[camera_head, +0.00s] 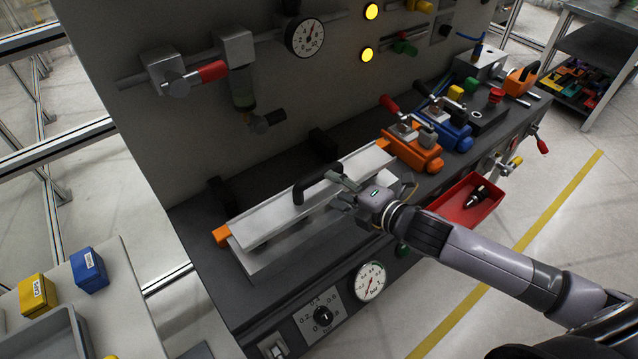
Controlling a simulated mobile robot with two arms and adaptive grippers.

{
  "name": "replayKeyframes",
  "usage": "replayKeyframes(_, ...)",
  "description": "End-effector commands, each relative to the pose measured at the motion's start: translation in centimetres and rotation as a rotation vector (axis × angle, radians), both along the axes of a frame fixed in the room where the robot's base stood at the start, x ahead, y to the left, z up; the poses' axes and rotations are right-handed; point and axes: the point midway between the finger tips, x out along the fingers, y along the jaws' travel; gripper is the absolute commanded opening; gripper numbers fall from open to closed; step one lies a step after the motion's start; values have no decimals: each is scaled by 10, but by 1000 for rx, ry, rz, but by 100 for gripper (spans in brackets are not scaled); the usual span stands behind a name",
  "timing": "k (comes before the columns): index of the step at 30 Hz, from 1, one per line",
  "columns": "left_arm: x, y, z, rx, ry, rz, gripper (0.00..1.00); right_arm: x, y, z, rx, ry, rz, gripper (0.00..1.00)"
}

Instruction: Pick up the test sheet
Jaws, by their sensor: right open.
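A long pale metal cover (270,217) with a black bar handle (318,183) and orange end blocks (222,236) lies on the dark bench. A flat grey plate (262,262) shows along its front edge; it may be the test sheet, but I cannot tell for certain. My right gripper (341,193) reaches in from the right. Its open fingers are over the cover's front side, close to the right end of the handle. I cannot tell whether they touch it. No sheet shows between the fingers. My left gripper is not in view.
Orange (412,150) and blue (448,132) clamp units stand right of the cover. A red tray (466,204) with a dark tool sits at the bench front. A pressure gauge (370,281) is on the front panel. Yellow (37,295) and blue (89,270) boxes stand on the left table.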

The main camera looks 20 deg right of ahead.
Motion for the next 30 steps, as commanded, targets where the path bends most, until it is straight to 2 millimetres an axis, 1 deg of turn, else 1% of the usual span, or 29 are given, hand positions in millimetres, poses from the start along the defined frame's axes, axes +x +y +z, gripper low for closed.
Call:
replayKeyframes(1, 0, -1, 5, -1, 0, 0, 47, 8, 3, 1, 2, -3, -1, 49)
replayKeyframes(3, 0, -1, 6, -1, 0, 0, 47, 15, 6, -3, 2, -1, -1, 49)
replayKeyframes(8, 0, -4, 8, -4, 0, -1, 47, 23, 10, -7, 0, -1, 0, 49)
replayKeyframes(11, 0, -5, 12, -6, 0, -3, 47, 30, 11, -8, 1, -1, 0, 49)
replayKeyframes(17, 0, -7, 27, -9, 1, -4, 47, 56, 16, -12, 1, 1, -2, 49)
replayKeyframes(21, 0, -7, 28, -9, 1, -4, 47, 68, 22, -19, 1, -1, 1, 49)
replayKeyframes(30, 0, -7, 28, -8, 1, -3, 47, 71, 24, -22, 0, 0, 2, 49)
